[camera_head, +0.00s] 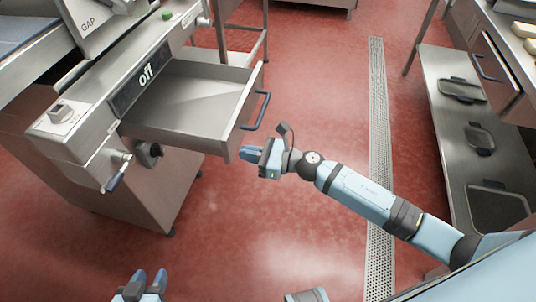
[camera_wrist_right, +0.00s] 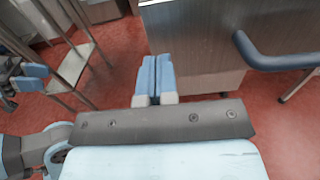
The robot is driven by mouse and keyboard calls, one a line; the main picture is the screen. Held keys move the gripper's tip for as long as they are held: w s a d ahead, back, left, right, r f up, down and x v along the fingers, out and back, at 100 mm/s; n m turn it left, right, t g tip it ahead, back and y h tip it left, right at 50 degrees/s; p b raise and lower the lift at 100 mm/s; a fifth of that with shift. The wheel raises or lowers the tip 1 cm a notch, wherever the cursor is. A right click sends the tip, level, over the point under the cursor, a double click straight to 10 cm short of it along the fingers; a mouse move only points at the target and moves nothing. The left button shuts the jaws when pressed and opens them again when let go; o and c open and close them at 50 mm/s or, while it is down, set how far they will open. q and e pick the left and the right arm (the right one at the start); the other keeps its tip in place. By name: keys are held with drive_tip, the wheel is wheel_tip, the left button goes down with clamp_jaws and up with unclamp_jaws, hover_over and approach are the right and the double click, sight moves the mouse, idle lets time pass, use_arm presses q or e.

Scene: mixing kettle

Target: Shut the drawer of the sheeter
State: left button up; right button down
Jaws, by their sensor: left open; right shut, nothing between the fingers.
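The sheeter (camera_head: 65,110) stands at the left in the head view, with a panel reading "off". Its steel drawer (camera_head: 185,100) is pulled out and looks empty. The drawer's dark handle (camera_head: 262,110) is on its front face; the handle also shows at the right in the right wrist view (camera_wrist_right: 275,62). My right gripper (camera_head: 250,154) is shut and empty, near the lower corner of the drawer front (camera_wrist_right: 205,50), beside the handle. I cannot tell whether it touches. My left gripper (camera_head: 147,281) is open and empty at the bottom edge, away from the drawer.
A steel table with a lower shelf (camera_head: 440,90) holding several dark trays (camera_head: 497,207) stands at the right. A floor drain grate (camera_head: 378,120) runs along the red floor. The floor in front of the sheeter is clear.

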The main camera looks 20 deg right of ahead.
use_arm(q)
drive_tip(key=shift+f, duration=0.2)
use_arm(e)
drive_tip(key=shift+x, duration=1.2)
drive_tip(key=shift+w, duration=0.1)
